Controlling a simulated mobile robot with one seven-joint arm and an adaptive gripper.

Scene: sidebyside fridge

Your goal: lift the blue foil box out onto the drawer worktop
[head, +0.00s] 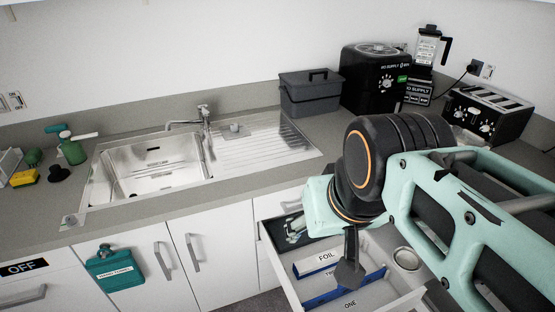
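The foil box (318,263) lies in the open drawer (272,253), with a white face marked FOIL and a blue edge. A second blue-edged box or strip (318,299) lies in front of it, with lettering partly hidden. My gripper (348,275) points down into the drawer, its dark finger just right of the foil box and overlapping the front blue strip in the picture. I cannot tell whether it touches either. Only one finger shows clearly, so its opening is unclear. My arm hides the drawer's back right and the worktop behind it.
A round metal item (406,258) sits at the drawer's right. The grey worktop (235,190) is bare above the drawer's left side. Behind are a sink (155,168), a dark lidded bin (311,94), a black appliance (372,80), a blender (425,50) and a toaster (487,112).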

